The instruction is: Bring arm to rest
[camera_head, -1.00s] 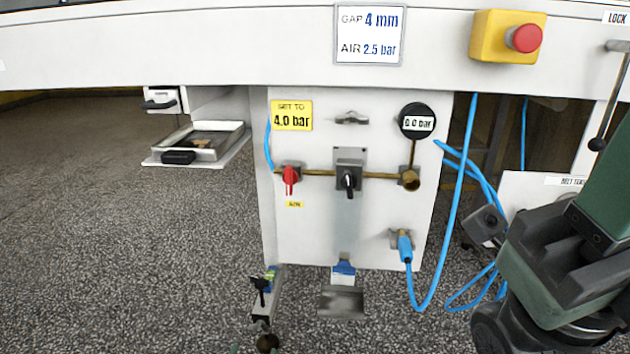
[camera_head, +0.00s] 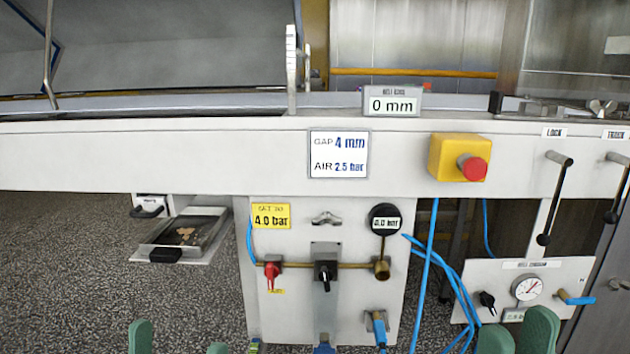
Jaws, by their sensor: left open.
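My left gripper (camera_head: 178,345) shows only as two green fingertips at the bottom edge, left of centre. They stand well apart, with nothing seen between them. My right gripper (camera_head: 517,341) shows as two green fingertips at the bottom right, closer together, below the gauge panel in the picture. Whether they touch is unclear. The rest of both arms is out of view.
A white machine beam (camera_head: 220,155) spans the view, with a yellow emergency stop box (camera_head: 446,152) and two black-knobbed levers at right. Below hang a white valve panel (camera_head: 290,310), blue hoses (camera_head: 428,270), a gauge panel (camera_head: 565,270) and a tray (camera_head: 210,250).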

